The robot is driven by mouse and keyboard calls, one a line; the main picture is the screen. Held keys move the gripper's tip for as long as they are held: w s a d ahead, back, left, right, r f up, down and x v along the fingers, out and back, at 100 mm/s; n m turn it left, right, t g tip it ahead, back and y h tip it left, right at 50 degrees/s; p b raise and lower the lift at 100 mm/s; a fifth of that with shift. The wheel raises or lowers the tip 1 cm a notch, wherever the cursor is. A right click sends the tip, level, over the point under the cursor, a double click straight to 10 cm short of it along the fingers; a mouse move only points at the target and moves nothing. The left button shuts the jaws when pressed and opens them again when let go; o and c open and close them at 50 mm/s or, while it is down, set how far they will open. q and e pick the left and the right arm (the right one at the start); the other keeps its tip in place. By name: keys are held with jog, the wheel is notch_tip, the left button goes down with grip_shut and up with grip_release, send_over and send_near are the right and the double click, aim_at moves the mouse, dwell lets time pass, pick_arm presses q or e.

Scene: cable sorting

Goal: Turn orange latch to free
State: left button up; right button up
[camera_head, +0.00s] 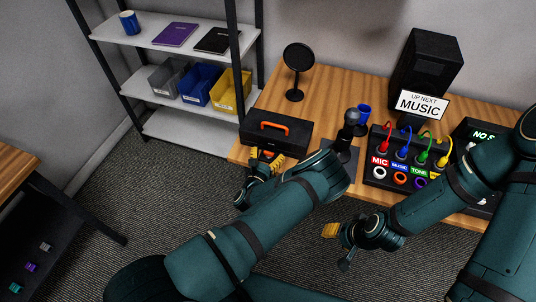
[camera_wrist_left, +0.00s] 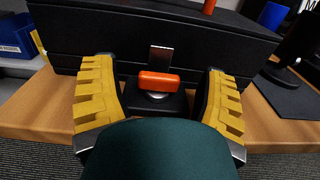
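The orange latch (camera_wrist_left: 160,81) sits on the front of a black case (camera_wrist_left: 150,35) in the left wrist view, on a round silver base with a metal plate above it. It lies horizontally. The case (camera_head: 276,134) with its orange handle stands at the left end of the wooden desk in the head view. My left gripper (camera_wrist_left: 163,100) is open, its yellow fingers on either side of the latch with gaps to both sides. In the head view my left gripper (camera_head: 262,163) is at the case's front. My right gripper (camera_head: 337,240) hangs before the desk; its opening is unclear.
A shelf (camera_head: 170,40) with bins stands at the left.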

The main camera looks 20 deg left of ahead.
pick_arm(q)
jog(key=s, duration=1.2)
jog(key=shift+a, duration=0.3)
